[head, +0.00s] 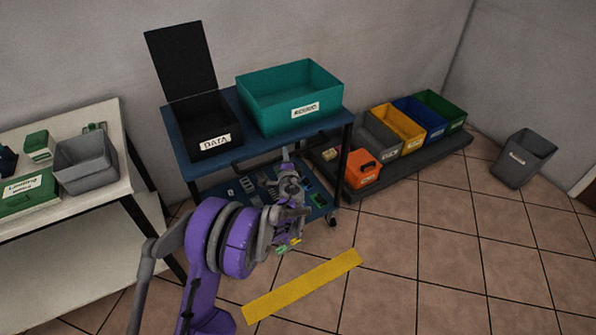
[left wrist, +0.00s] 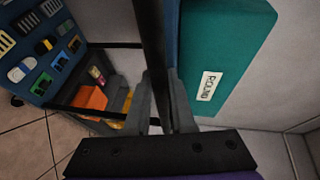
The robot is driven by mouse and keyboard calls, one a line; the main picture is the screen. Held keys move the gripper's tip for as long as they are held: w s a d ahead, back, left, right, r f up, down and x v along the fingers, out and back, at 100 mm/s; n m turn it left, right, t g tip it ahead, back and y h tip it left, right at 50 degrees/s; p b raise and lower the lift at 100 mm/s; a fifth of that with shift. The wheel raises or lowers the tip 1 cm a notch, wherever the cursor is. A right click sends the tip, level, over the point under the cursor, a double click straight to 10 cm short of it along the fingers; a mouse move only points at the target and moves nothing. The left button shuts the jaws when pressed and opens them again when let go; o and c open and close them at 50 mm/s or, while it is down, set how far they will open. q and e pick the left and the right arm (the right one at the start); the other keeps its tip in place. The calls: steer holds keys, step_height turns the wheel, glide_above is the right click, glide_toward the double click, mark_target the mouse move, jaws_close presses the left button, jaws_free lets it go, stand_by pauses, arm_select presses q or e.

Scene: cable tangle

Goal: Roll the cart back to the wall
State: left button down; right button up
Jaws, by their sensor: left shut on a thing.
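The cart (head: 222,164) has a blue top and dark legs on casters. It stands upright close to the back wall; any gap behind it is hidden. An open black DATA box (head: 205,128) and a teal bin (head: 291,97) sit on its top. Small parts lie on its lower shelf, partly hidden by my arm. My left gripper (head: 287,154) is at the cart's front handle bar. In the left wrist view, the dark handle bar (left wrist: 153,45) runs between the fingers (left wrist: 166,105), which are shut on it. My right gripper is not in view.
A white table (head: 108,128) with bins stands left of the cart. A low dark platform (head: 425,150) with coloured bins is on the right, an orange box (head: 362,172) at its near end. A grey bin (head: 522,160) stands far right. A yellow strip (head: 303,287) marks the open tiled floor.

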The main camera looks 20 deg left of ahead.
mark_target(272, 137)
arm_select(q)
steer(key=w+a, duration=0.4)
steer(key=a, duration=0.1)
steer(key=w+a, duration=0.2)
steer(key=a, duration=0.1)
steer(key=shift+w+p, duration=0.1)
steer(key=shift+p, duration=0.2)
steer(key=shift+w+a+r, duration=0.1)
steer(key=shift+w+a, duration=0.2)
steer(key=shift+a, duration=0.15)
steer(key=c, duration=0.8)
jaws_free()
steer(key=shift+w, duration=0.1)
steer(key=shift+o, duration=0.2)
steer(key=v, duration=1)
steer(key=shift+s+d, duration=0.2)
steer(key=shift+s, duration=0.15)
